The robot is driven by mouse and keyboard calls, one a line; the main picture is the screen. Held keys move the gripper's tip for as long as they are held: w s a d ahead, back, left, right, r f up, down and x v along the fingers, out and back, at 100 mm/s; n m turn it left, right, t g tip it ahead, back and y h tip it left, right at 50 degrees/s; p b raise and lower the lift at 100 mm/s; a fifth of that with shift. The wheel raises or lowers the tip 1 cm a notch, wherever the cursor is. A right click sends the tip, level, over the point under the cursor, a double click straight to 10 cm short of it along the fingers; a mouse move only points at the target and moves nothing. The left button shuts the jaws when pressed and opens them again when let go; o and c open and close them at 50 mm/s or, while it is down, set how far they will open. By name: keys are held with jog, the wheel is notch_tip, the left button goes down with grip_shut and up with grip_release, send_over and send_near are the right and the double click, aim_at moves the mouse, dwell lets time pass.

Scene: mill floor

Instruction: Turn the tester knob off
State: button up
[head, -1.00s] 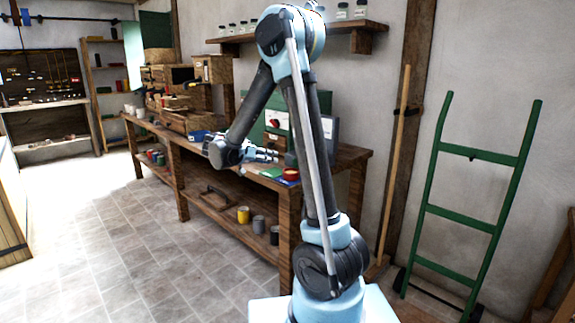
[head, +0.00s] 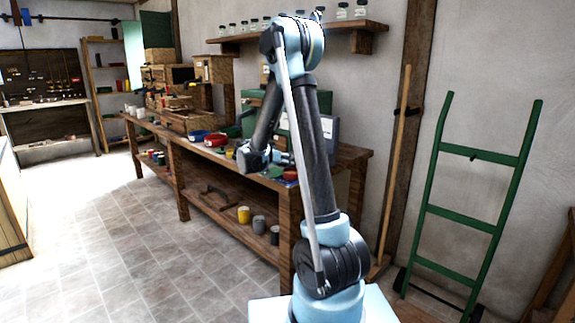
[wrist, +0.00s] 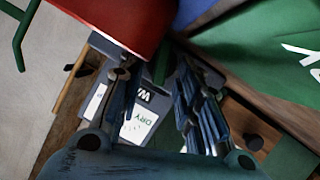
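A grey box (wrist: 152,100) with white labels, one reading "DRY" and another partly hidden beginning with "W", lies beyond my fingers in the wrist view; it looks like the tester. In the head view a grey panel (head: 330,128) stands at the right end of the bench, partly behind my arm. My gripper (wrist: 155,80) has its fingers apart with a gap between them, and nothing is clearly held. It also shows low over the bench end in the head view (head: 286,159).
A large red object (wrist: 125,20) and a green sheet with white lettering (wrist: 275,50) are close in the wrist view. The bench (head: 225,165) holds a red bowl (head: 215,140), a blue bowl (head: 198,135) and wooden boxes. A green hand truck (head: 470,205) leans at the right.

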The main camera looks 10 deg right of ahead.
jog(key=shift+c, duration=0.3)
grip_shut()
jog(key=shift+a, duration=0.3)
jog(key=shift+d, duration=0.2)
jog(key=shift+w+n, duration=0.1)
jog(key=shift+n, duration=0.3)
jog(key=shift+w+a+f+n+g+h, duration=0.15)
jog(key=shift+n+g+h, duration=0.25)
jog(key=shift+n, duration=0.2)
jog(key=shift+w+d+f+n+g+h, duration=0.1)
jog(key=shift+n+g+h, duration=0.2)
jog(key=shift+n+h, duration=0.25)
jog(key=shift+w+a+f+n+h, duration=0.15)
jog(key=shift+n+h, duration=0.3)
jog(key=shift+n, duration=0.8)
jog(key=shift+g, duration=0.3)
